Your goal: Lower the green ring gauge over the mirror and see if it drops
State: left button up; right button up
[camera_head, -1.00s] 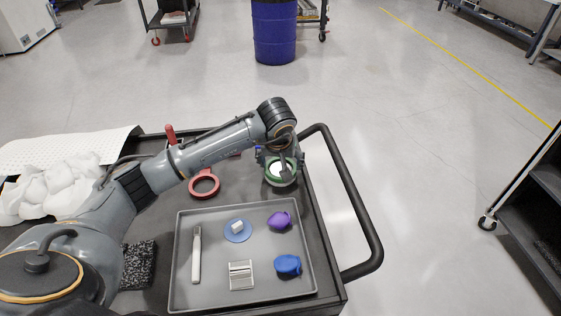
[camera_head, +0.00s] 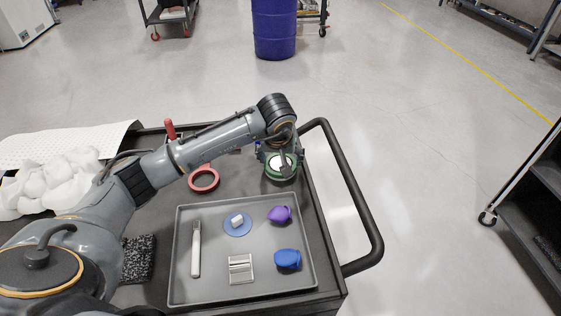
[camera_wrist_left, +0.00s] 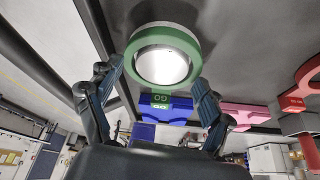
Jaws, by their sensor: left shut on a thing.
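The green ring gauge (camera_head: 281,179) is at the far right of the cart, with a bright round face, the mirror (camera_wrist_left: 162,65), showing inside its opening. In the left wrist view the ring (camera_wrist_left: 193,44) has a tab marked GO. My left gripper (camera_head: 279,160) is shut on the ring gauge, with one finger on each side in the left wrist view (camera_wrist_left: 160,90). I cannot tell how far the ring sits down around the mirror. The fingers and wrist hide part of it in the head view. My right gripper is not in view.
A red ring gauge (camera_head: 204,180) lies left of the green one. A grey tray (camera_head: 210,290) in front holds a purple piece (camera_head: 279,215), a blue piece (camera_head: 287,259) and other small items. White cloth (camera_head: 55,185) lies at left. The black cart handle (camera_head: 350,200) rises at right.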

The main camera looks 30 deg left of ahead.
aim_at(281, 163)
pick_arm(q)
jog(key=shift+r, duration=0.15)
jog(key=shift+r+p, duration=1.85)
jog(key=shift+r, duration=1.25)
